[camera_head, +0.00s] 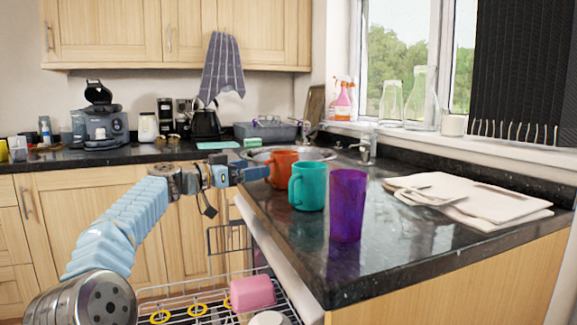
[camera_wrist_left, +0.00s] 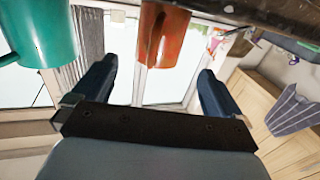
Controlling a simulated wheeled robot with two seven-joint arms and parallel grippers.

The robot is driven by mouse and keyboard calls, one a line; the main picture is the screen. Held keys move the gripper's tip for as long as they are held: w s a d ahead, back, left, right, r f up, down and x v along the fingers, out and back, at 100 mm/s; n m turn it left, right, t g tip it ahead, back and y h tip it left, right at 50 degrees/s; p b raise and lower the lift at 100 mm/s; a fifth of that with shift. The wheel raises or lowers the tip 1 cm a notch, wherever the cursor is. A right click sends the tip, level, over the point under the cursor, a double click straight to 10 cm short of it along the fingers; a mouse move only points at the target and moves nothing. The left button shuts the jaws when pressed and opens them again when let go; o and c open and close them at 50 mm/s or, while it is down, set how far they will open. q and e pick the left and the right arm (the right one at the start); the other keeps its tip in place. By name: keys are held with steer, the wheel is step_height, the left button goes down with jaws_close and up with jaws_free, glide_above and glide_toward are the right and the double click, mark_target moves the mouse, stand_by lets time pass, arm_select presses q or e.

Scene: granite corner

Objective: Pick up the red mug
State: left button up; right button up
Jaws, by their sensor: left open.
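The red mug (camera_head: 285,168), orange-red in colour, stands on the black granite counter (camera_head: 400,245) near its left edge, behind a teal mug (camera_head: 309,187). My left gripper (camera_head: 254,174) is just left of the red mug, level with its body, and is open. In the left wrist view the red mug (camera_wrist_left: 172,40) appears upside down at the top, with its handle towards the gripper. It lies in line with the gap between the spread fingers (camera_wrist_left: 157,85), which hold nothing. Whether a finger touches the mug cannot be told. My right gripper is not in view.
The teal mug (camera_wrist_left: 42,35) is close beside the red one. The sink (camera_head: 320,153) is behind the mugs. An open dishwasher rack (camera_head: 180,308) is below.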

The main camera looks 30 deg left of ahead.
mark_target(273, 162)
arm_select(q)
steer(key=p+x, duration=0.1)
steer(key=x, duration=0.2)
steer(key=shift+w+d+r, duration=0.1)
steer(key=shift+w+d, duration=0.05)
steer(key=shift+w, duration=0.15)
steer(key=p+x, duration=0.2)
steer(key=x, duration=0.1)
steer(key=p+x, duration=0.1)
steer(key=shift+w+d+r, duration=0.1)
steer(key=shift+w+r, duration=0.1)
steer(key=shift+r, duration=0.1)
steer(key=shift+w+d+f, duration=0.1)
steer(key=shift+w+f, duration=0.1)
steer(key=shift+w, duration=0.15)
steer(key=shift+c, duration=0.3)
steer(key=c, duration=1)
steer(key=shift+c, duration=0.2)
